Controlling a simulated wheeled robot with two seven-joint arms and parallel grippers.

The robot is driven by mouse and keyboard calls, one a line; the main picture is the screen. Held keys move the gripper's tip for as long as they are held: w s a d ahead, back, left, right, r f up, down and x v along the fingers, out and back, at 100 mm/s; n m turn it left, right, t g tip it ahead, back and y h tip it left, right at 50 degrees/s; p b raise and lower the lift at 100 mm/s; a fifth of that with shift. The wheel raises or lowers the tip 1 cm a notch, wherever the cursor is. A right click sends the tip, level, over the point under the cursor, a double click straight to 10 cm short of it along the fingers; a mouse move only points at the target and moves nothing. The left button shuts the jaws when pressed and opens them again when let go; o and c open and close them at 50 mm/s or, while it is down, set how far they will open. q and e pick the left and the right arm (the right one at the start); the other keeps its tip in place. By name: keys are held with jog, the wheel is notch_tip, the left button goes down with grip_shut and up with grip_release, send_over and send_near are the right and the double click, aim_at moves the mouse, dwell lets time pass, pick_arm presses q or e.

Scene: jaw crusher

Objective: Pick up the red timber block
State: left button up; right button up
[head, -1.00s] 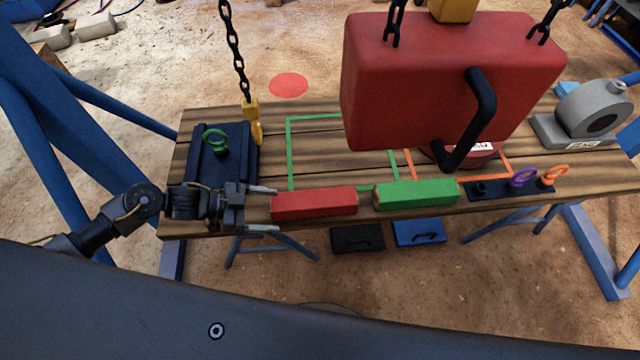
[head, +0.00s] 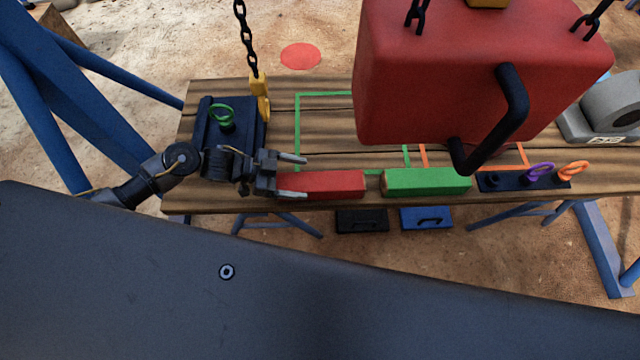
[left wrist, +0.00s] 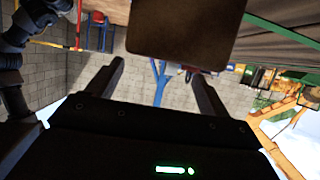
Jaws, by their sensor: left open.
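The red timber block (head: 335,185) lies along the front edge of the wooden workbench, left of a green block. My left gripper (head: 304,176) is at its left end with the jaws open. In the head view one finger shows behind the block and the other overlaps its left part; no contact can be made out. In the left wrist view the open fingers (left wrist: 160,75) point toward a large brown square face (left wrist: 185,32), which looks like the block's bare end. My right gripper is not in view.
The green block (head: 427,182) lies just right of the red one. A large red hanging block (head: 430,80) with a black handle covers the bench's middle. A dark tray (head: 202,125) with a green ring (head: 221,113) and a yellow hook (head: 260,90) are near my left gripper.

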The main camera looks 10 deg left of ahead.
aim_at(317, 181)
pick_arm(q)
jog(key=shift+f+x, duration=0.2)
jog(key=shift+x, duration=2.4)
jog(key=shift+a, duration=0.1)
jog(key=c, duration=1.4)
jog(key=shift+r, duration=0.1)
